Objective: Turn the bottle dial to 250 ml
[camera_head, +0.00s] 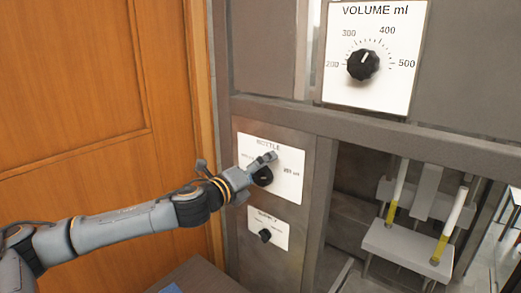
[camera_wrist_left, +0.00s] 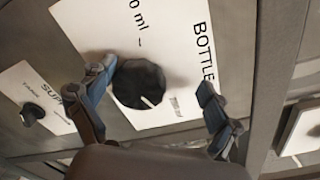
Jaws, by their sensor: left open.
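The bottle dial (camera_head: 263,177) is a black knob on a white plate (camera_head: 288,190) headed BOTTLE. A small label right of the dial appears to read 250 ml; the left label is blurred. In the left wrist view the dial (camera_wrist_left: 138,84) shows a white pointer line, directed toward the lower right of that picture. My left gripper (camera_head: 266,159) is at the plate, partly covering the dial. In the wrist view my left gripper (camera_wrist_left: 156,75) is open, with one finger on each side of the dial. Contact cannot be told. My right gripper is not in view.
A smaller plate with a black knob (camera_head: 265,236) sits just below. The volume dial (camera_head: 362,65) is on a plate higher up at the right. A metal frame post (camera_head: 318,220) stands right of the bottle plate, and a wooden door (camera_head: 75,100) is at the left.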

